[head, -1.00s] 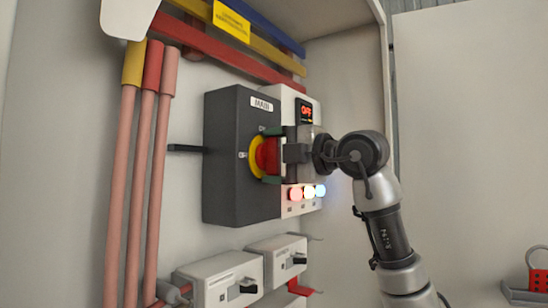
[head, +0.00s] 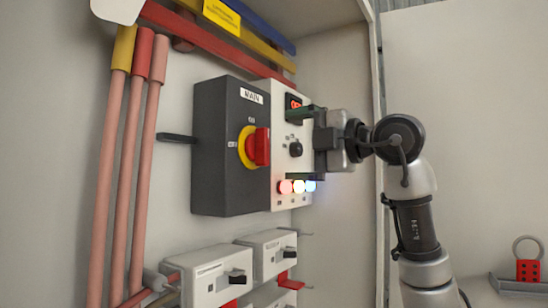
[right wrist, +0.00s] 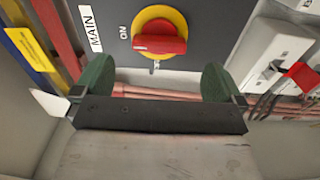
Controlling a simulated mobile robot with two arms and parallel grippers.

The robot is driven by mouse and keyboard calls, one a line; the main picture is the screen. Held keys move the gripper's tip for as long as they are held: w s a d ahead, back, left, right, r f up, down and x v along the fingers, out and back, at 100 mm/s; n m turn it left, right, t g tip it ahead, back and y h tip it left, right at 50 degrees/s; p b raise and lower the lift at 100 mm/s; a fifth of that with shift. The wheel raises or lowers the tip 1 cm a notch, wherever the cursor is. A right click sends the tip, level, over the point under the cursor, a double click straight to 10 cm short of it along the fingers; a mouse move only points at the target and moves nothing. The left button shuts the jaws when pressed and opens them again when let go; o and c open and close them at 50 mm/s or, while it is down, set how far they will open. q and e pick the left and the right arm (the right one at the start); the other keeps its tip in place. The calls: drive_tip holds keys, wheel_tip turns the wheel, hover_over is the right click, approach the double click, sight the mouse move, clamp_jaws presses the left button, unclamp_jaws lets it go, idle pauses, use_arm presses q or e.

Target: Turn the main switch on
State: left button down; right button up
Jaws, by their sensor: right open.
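The main switch (head: 260,147) is a red handle on a yellow ring, on the front of a dark grey box (head: 221,165) labelled MAIN. Its handle stands upright in the head view, in line with the ON mark. In the right wrist view the red handle (right wrist: 160,45) lies level, its left end toward ON. My right gripper (head: 290,145) is open and empty, just right of the handle and apart from it. Its green fingers (right wrist: 155,78) show in the right wrist view below the switch. My left gripper is not in view.
Pipes (head: 134,150) run down the left. Smaller breakers (head: 268,256) sit below. A red padlock (head: 528,269) is far right.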

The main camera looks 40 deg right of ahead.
drive_tip(key=v, duration=0.4)
drive_tip(key=shift+b, duration=0.4)
